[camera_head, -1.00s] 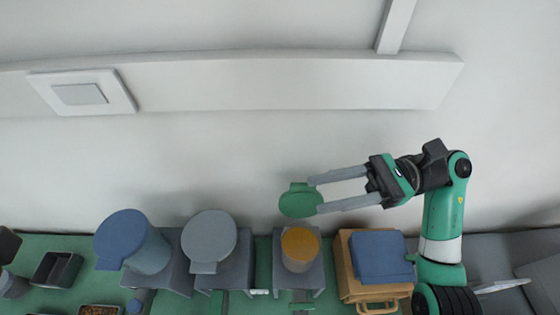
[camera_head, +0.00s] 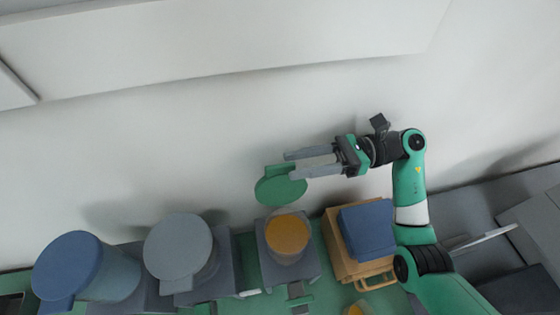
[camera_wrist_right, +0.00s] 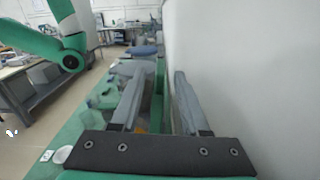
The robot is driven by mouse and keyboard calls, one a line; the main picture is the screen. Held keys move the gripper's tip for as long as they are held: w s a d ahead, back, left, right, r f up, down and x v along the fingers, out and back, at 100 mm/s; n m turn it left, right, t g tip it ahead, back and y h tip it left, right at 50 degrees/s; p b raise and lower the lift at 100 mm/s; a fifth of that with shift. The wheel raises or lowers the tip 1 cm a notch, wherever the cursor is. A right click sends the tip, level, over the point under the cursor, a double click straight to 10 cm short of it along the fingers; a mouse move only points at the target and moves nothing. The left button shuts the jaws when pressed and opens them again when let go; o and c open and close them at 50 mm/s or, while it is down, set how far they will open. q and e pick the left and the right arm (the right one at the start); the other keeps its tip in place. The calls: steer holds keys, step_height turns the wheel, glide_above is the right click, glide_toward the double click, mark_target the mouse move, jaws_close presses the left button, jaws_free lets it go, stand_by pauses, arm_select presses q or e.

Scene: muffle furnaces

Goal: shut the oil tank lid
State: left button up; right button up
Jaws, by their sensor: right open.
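The oil tank (camera_head: 287,258) holds orange oil and stands open at the middle bottom of the head view. Its round green lid (camera_head: 280,188) is raised behind and above the opening. My right gripper (camera_head: 289,164) is open at the lid's upper right, its grey fingers pointing left. In the right wrist view, the green lid (camera_wrist_right: 159,92) shows edge-on between the spread fingers of the right gripper (camera_wrist_right: 160,76). I cannot tell whether a finger touches it. My left gripper is not in view.
A grey-lidded tank (camera_head: 178,246) and a blue-lidded tank (camera_head: 68,264) stand to the left. A tan crate with a blue block (camera_head: 367,230) stands to the right. The white wall (camera_head: 180,140) is close behind the tanks.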

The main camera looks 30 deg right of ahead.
mark_target(280, 165)
steer(key=x, duration=0.4)
jaws_close()
stand_by(1.4)
